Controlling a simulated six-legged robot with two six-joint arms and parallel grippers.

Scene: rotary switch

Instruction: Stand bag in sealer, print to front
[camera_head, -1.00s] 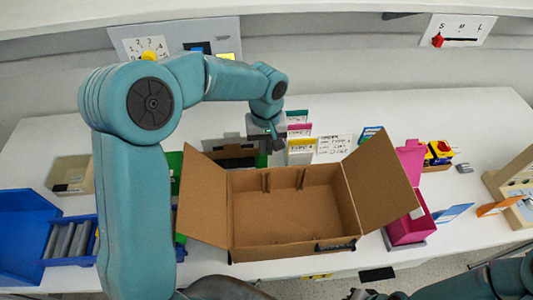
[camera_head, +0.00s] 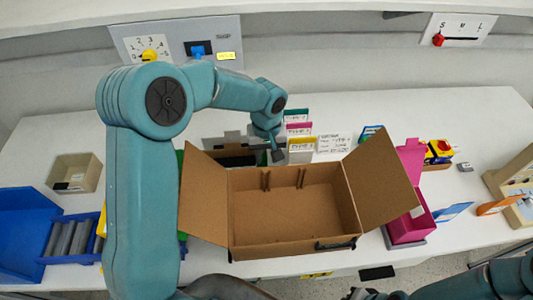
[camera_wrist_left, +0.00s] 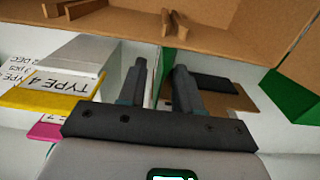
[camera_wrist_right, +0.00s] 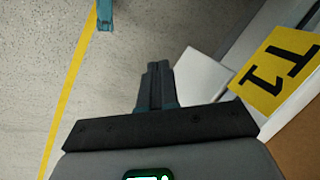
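I cannot tell whether this is the bag or the sealer, and see no other clear bag. My right gripper (camera_wrist_right: 154,68) is shut and empty, low over the floor by the table's front edge.
Type-labelled cards (camera_head: 300,145) stand behind the box. A pink box (camera_head: 407,230) stands right of it, a blue bin (camera_head: 25,235) and tan tray (camera_head: 90,173) at left. The wall panel has a yellow rotary knob (camera_head: 149,56).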

